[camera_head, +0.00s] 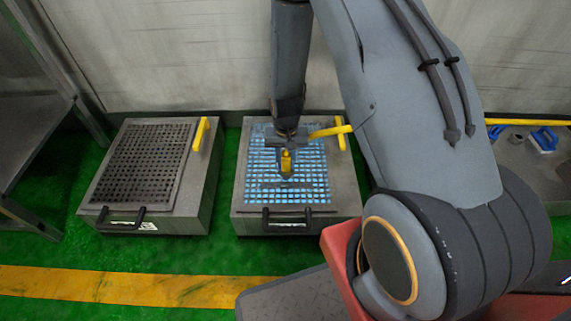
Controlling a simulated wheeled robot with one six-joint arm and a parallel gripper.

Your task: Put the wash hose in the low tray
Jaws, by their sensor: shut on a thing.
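My gripper (287,170) points down over the middle grated box and is shut on a small yellow piece (286,158), which looks like part of the wash hose. A yellow length (328,131) runs right from near the gripper and passes behind my arm, which hides whether it joins the held piece. The middle low tray (345,191) is a grey box with a light-blue grate and a dark front handle. A similar low box (195,195) with a dark grate stands to its left. The height of the held piece above the grate is hard to tell.
A yellow bar or hose (530,122) and a blue-handled item (544,138) lie on a grey surface at right. A metal shelf frame (70,90) stands at left. Green floor with a yellow stripe (110,285) is clear in front of the boxes. A wall is behind.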

